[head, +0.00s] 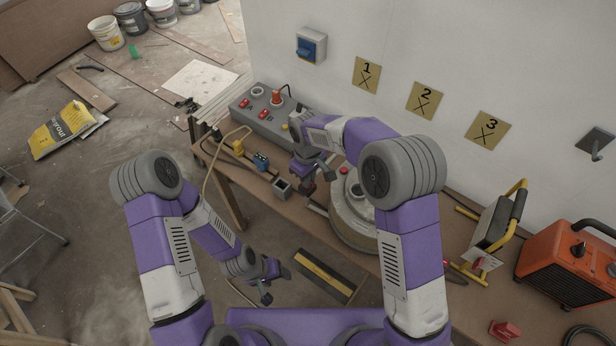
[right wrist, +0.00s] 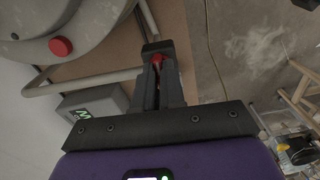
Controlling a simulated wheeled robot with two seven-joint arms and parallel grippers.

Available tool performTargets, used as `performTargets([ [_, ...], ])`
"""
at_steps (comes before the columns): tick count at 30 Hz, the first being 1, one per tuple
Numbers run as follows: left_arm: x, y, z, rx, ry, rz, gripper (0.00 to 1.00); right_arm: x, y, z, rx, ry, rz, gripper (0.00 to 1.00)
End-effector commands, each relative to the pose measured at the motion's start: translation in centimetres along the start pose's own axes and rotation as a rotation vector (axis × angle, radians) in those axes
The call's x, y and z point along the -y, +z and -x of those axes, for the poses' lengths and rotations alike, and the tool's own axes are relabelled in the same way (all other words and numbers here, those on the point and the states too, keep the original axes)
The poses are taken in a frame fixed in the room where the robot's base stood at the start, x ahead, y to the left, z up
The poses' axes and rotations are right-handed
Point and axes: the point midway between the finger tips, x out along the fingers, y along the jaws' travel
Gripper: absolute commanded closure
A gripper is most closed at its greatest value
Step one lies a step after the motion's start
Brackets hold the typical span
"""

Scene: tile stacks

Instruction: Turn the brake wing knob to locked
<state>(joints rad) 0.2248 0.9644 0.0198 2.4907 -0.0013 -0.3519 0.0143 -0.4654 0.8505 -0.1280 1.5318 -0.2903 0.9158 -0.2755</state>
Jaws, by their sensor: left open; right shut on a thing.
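My right gripper (head: 305,188) is over the workbench, just left of a round grey machine (head: 352,222). In the right wrist view its fingers (right wrist: 158,75) are shut on a small red part, which looks like the wing knob (right wrist: 158,62). Most of the knob is hidden between the fingers, so I cannot tell its turn position. A pale tube (right wrist: 85,82) runs close beside it. The machine also shows in the right wrist view (right wrist: 95,28), with a round red button (right wrist: 61,46). My left gripper (head: 268,284) is open and empty, low in front of the bench.
The workbench (head: 315,222) carries a grey control box (head: 268,118), a small open grey box (head: 282,189) and a blue item (head: 261,161). Numbered plates hang on the wall.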

Motion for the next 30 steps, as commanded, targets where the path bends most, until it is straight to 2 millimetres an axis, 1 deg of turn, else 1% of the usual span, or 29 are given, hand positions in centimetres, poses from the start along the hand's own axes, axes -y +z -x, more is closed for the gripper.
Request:
performTargets([
  [3, 0.0, 0.0, 0.0, 0.0, 0.0, 0.0, 0.39, 0.0, -0.1, 0.1, -0.003, 0.001, 0.0, 1.0],
  [4, 0.0, 0.0, 0.0, 0.0, 0.0, 0.0, 0.39, 0.0, -0.1, 0.1, -0.003, 0.001, 0.0, 0.89],
  [6, 0.0, 0.0, 0.0, 0.0, 0.0, 0.0, 0.39, 0.0, -0.1, 0.1, -0.003, 0.001, 0.0, 0.78],
  [9, 0.0, 0.0, 0.0, 0.0, 0.0, 0.0, 0.39, 0.0, -0.1, 0.1, -0.002, 0.001, 0.001, 0.65],
  [16, 0.0, 0.0, 0.0, 0.0, 0.0, 0.0, 0.39, 0.0, 0.0, 0.1, -0.001, 0.0, 0.001, 0.65],
  [19, 0.0, 0.0, 0.0, 0.0, 0.0, 0.0, 0.39, 0.0, -0.1, 0.5, -0.002, 0.001, 0.001, 0.65],
  [23, -0.1, 0.0, 0.1, 0.0, 0.0, 0.0, 0.39, -0.1, -0.1, 2.3, -0.005, 0.002, 0.001, 0.65],
  [27, -0.1, 0.0, 0.3, 0.0, 0.0, 0.0, 0.39, 0.0, -0.1, 4.8, -0.005, 0.002, 0.001, 0.65],
  [30, -0.1, 0.0, 0.4, 0.0, 0.0, 0.0, 0.39, 0.0, -0.1, 6.3, -0.005, 0.002, 0.001, 0.65],
])
